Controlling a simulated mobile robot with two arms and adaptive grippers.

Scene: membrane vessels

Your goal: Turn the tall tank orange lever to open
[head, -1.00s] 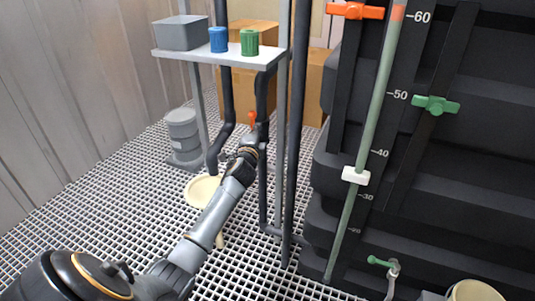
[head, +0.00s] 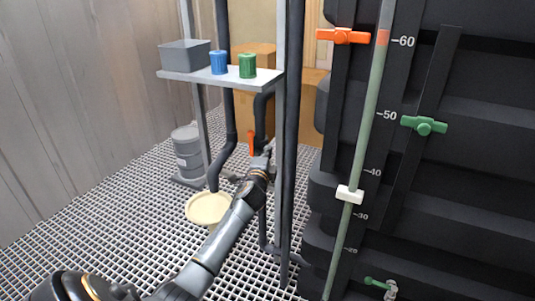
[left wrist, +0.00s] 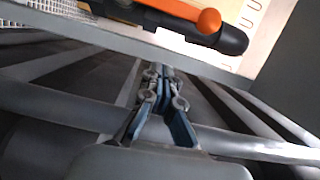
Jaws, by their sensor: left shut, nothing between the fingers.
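An orange lever (head: 343,36) sits crosswise on a dark vertical pipe on the black ribbed tank (head: 475,195). A second, upright orange lever (head: 251,143) is on the dark piping below the shelf. My left gripper (head: 265,158) is just below and right of that second lever, apparently apart from it. In the left wrist view, an orange lever with a rounded end (left wrist: 208,20) lies along a black pipe at the top, beyond my left fingertips (left wrist: 163,72). The fingers are shut and empty. My right gripper is not in view.
A grey shelf (head: 215,78) holds a grey bin (head: 185,55), a blue cup (head: 218,63) and a green cup (head: 247,65). Vertical dark pipes (head: 290,120) stand beside my left gripper. A green lever (head: 424,125) is on the tank. Open grating floor lies left.

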